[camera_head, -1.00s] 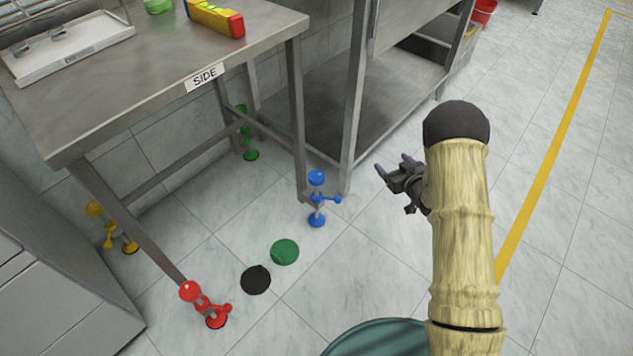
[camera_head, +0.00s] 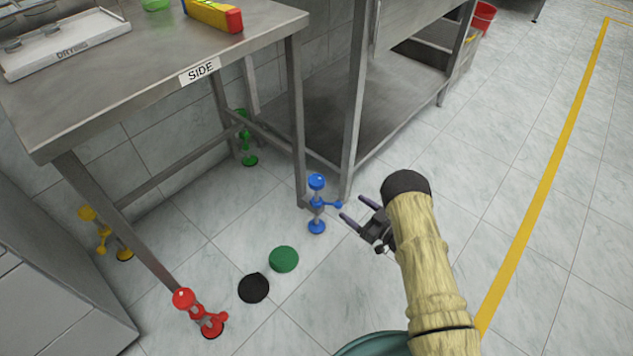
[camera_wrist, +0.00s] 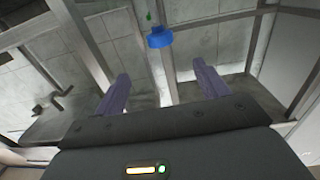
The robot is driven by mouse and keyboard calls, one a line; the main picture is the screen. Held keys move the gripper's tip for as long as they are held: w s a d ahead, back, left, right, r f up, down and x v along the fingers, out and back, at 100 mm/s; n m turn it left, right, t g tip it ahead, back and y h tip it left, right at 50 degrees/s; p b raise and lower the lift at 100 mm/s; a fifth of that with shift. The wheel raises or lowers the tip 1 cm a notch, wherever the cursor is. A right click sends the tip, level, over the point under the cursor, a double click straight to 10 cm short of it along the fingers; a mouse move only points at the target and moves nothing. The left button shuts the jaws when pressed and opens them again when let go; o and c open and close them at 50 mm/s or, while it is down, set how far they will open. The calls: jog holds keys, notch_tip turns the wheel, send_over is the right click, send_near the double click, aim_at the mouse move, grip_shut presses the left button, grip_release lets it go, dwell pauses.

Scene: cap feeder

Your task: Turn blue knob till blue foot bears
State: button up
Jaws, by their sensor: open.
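The blue foot assembly stands upright by the front right leg of the table marked SIDE. I cannot tell whether the disc presses on the floor. My gripper (camera_head: 351,206) is open and empty, just right of the blue side knob and apart from it. In the wrist view a blue round part (camera_wrist: 160,37) shows ahead, between and beyond my two fingers (camera_wrist: 156,80).
The steel table (camera_head: 150,85) has red (camera_head: 200,312), yellow (camera_head: 104,235) and green (camera_head: 246,138) foot assemblies at other legs. A black disc (camera_head: 253,288) and a green disc (camera_head: 284,259) lie on the floor. A steel shelf unit (camera_head: 375,105) stands behind; floor at right is clear.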

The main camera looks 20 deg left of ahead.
aim_at(323, 186)
jog(key=b+x, duration=0.8)
jog(key=x, duration=0.8)
jog(key=shift+a+f, duration=0.1)
jog(key=shift+w+a, duration=0.2)
jog(key=shift+a, duration=0.15)
jog(key=c, duration=1)
jog(key=shift+o, duration=0.2)
jog(key=shift+r+m+t+h+p, duration=0.25)
jog(key=shift+m+t+h+p, duration=0.05)
jog(key=shift+m+t+p, duration=0.2)
